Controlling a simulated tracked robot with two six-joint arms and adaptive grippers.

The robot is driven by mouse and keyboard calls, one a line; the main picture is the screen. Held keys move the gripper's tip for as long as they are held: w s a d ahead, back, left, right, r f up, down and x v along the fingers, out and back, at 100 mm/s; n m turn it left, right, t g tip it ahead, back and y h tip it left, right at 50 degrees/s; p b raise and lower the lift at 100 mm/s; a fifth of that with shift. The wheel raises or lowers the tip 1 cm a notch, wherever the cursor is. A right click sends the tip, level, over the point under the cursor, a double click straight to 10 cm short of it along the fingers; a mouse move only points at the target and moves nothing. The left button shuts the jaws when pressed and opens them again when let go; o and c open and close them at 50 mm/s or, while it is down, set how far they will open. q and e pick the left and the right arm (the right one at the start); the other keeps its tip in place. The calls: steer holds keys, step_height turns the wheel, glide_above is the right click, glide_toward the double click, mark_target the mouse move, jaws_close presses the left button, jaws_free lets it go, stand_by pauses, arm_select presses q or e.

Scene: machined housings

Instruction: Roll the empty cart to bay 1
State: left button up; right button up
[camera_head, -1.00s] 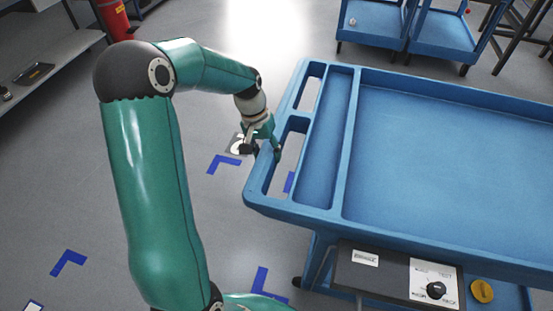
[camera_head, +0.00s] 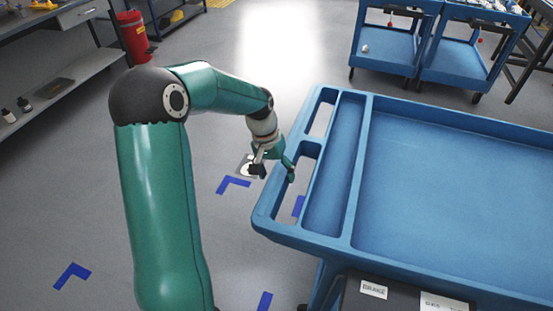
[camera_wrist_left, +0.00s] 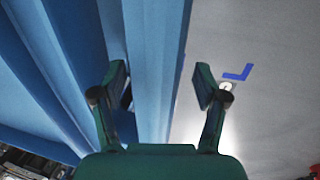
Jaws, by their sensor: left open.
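The blue cart (camera_head: 460,175) fills the right of the head view, and its top tray is empty. Its left end has a handle rim with two slots; this rim (camera_wrist_left: 150,75) also shows in the left wrist view. My left gripper (camera_head: 273,170) is open at the handle rim, beside the nearer slot. In the left wrist view my open left gripper (camera_wrist_left: 160,85) has the blue rim between its fingers, and I see no closing on it. A floor number plate (camera_head: 246,166) is partly hidden behind the gripper, its number unreadable. My right gripper is out of view.
Blue corner tape marks (camera_head: 233,184) lie on the floor left of the cart. A control box with a brake label (camera_head: 374,290) sits under the cart's near edge. Other blue carts (camera_head: 390,48) stand at the back. A red bin (camera_head: 133,38) and shelf (camera_head: 60,88) are at left.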

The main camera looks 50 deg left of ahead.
arm_select(q)
step_height(320, 180, up, 11)
steer(key=s+a, duration=0.1)
steer(key=shift+a, duration=0.4)
steer(key=shift+f, duration=0.15)
